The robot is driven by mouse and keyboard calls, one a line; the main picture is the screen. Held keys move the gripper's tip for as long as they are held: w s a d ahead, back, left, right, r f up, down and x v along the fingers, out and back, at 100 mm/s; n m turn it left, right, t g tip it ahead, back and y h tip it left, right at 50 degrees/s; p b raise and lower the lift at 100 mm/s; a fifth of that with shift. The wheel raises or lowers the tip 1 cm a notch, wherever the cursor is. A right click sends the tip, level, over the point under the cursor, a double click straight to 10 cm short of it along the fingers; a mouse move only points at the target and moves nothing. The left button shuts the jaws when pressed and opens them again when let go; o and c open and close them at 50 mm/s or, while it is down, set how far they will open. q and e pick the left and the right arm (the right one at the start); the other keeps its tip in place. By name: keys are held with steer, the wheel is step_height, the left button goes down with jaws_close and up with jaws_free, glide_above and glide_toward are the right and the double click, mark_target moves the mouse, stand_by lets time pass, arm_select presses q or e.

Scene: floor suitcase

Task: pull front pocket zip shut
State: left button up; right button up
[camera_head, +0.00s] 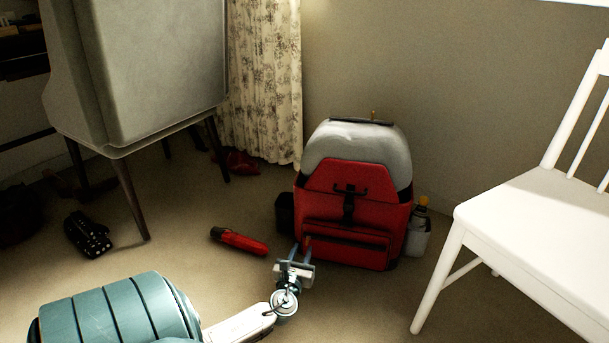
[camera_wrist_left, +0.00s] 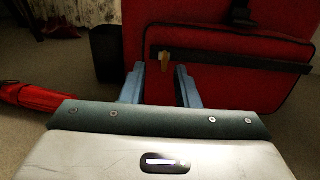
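A red backpack (camera_head: 345,215) with a grey top stands upright on the floor by the wall. Its front pocket (camera_head: 345,245) has a dark zip line along its upper edge. In the left wrist view the front pocket (camera_wrist_left: 225,85) shows a black strip across its top. A small tan zip pull (camera_wrist_left: 164,62) sits near the strip's left end. My left gripper (camera_head: 300,248) is at the pocket's lower left. Its two blue fingers (camera_wrist_left: 160,84) are apart, with the pull seen between and just beyond their tips; nothing is gripped. My right gripper is not in view.
A red folded umbrella (camera_head: 240,241) lies on the floor left of the backpack. A bottle (camera_head: 417,232) is at the backpack's right side. A white chair (camera_head: 530,225) stands at the right and a grey cabinet on legs (camera_head: 140,70) at the left.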

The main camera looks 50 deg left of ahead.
arm_select(q)
steer(key=p+v, duration=0.1)
steer(key=v, duration=0.5)
steer(key=shift+w, duration=0.1)
stand_by(0.3)
